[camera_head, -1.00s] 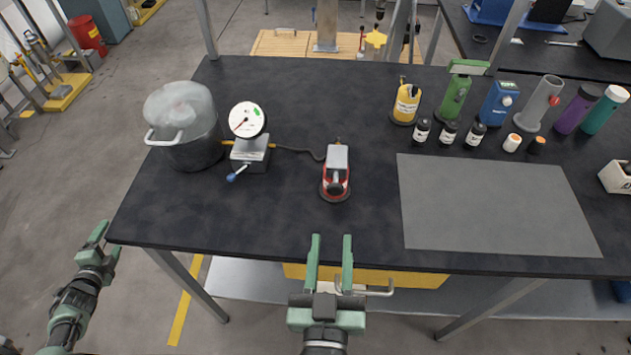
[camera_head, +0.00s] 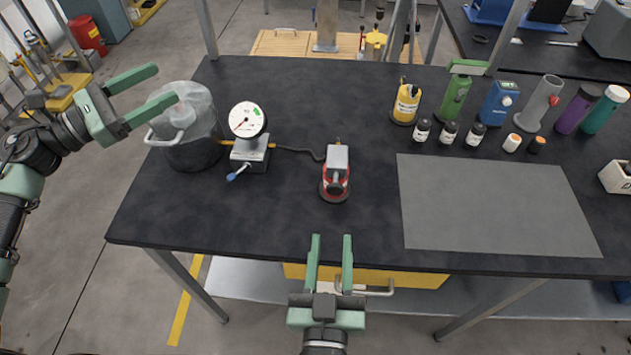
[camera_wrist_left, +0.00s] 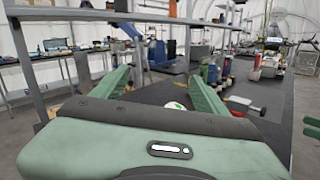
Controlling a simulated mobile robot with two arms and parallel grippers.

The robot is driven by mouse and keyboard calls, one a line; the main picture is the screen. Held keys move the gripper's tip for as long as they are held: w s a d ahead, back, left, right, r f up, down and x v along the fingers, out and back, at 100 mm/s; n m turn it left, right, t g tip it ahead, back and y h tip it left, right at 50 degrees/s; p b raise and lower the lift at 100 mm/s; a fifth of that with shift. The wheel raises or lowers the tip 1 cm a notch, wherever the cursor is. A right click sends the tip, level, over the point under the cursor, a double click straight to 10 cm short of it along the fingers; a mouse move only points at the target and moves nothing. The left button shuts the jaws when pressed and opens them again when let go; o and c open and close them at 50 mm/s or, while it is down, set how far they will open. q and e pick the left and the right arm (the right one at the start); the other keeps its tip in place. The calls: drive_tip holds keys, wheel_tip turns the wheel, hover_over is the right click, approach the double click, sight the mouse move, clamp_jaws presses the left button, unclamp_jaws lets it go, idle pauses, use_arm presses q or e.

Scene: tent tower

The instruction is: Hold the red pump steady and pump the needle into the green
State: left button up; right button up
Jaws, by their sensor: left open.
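The red pump (camera_head: 336,178) stands near the middle of the dark table, with a grey top and a hose running left. The gauge (camera_head: 247,119) has a white dial with a small green mark at its upper right. Its needle appears to point to the lower left, away from the green. The gauge sits on a grey block with a blue-tipped lever (camera_head: 237,172). My left gripper (camera_head: 167,83) is open and empty, raised at the pot, left of the gauge. In the left wrist view its fingers (camera_wrist_left: 161,88) are spread. My right gripper (camera_head: 331,237) is open and empty, in front of the pump.
A grey pot (camera_head: 192,150) with a cloudy dome (camera_head: 190,95) stands left of the gauge. A grey mat (camera_head: 495,205) lies at right. The front middle is clear.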

sight(325, 179)
use_arm(q)
drive_tip(key=s+d+f+m+g+h, duration=0.15)
drive_tip(key=s+d+m+g, duration=0.3)
drive_tip(key=d, duration=0.55)
drive_tip(key=d+f+n, duration=0.2)
drive_tip(key=d+f, duration=0.2)
drive_tip(key=d+f+n+t, duration=0.1)
drive_tip(key=d+f+n, duration=0.1)
drive_tip(key=d+f, duration=0.2)
drive_tip(key=d+f+n+t, duration=0.1)
drive_tip(key=d+f+n, duration=0.1)
drive_tip(key=d+f, duration=0.3)
drive_tip(key=shift+w+f+y, duration=0.2)
drive_tip(key=shift+f+y, duration=0.05)
drive_tip(key=shift+f, duration=0.05)
drive_tip(key=shift+m+g, duration=0.25)
drive_tip(key=shift+m, duration=0.4)
drive_tip(key=d+f, duration=0.1)
drive_tip(key=d, duration=0.1)
drive_tip(key=d+f, duration=0.1)
drive_tip(key=d, duration=0.1)
drive_tip(key=d+f, duration=0.2)
drive_tip(key=d, duration=0.1)
drive_tip(key=shift+s+d, duration=0.1)
drive_tip(key=shift+s, duration=0.15)
drive_tip(key=x, duration=0.7)
drive_tip(key=shift+w+d, duration=0.15)
drive_tip(key=shift+d, duration=0.2)
clamp_jaws()
